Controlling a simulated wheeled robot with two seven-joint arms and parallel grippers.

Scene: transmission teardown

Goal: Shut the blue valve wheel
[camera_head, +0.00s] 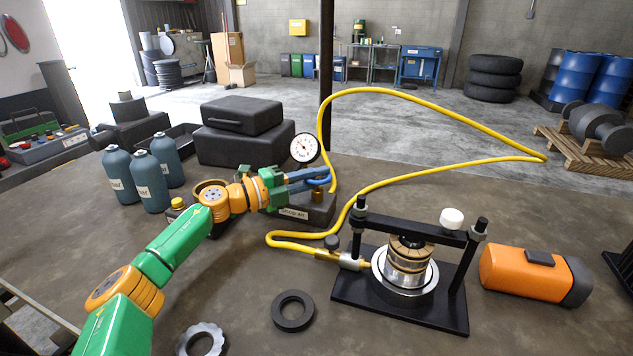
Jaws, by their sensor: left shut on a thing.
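The blue valve wheel (320,182) sits above a brass valve stem (318,196) on a dark block labelled "Shop air" (294,212). My left gripper (318,178) reaches in from the left and is shut on the wheel. Its fingers cover much of the wheel, and the similar blue makes their edges hard to separate. A round pressure gauge (304,148) stands just behind the fingers; its reading is too small to tell. My right gripper is not in view.
A yellow hose (420,175) loops from near the valve to the black press frame (400,310) at the right. An orange cylinder (520,273), a black ring (293,295) and a toothed ring (200,342) lie on the bench. Teal bottles (150,185) stand left, near black cases (240,145).

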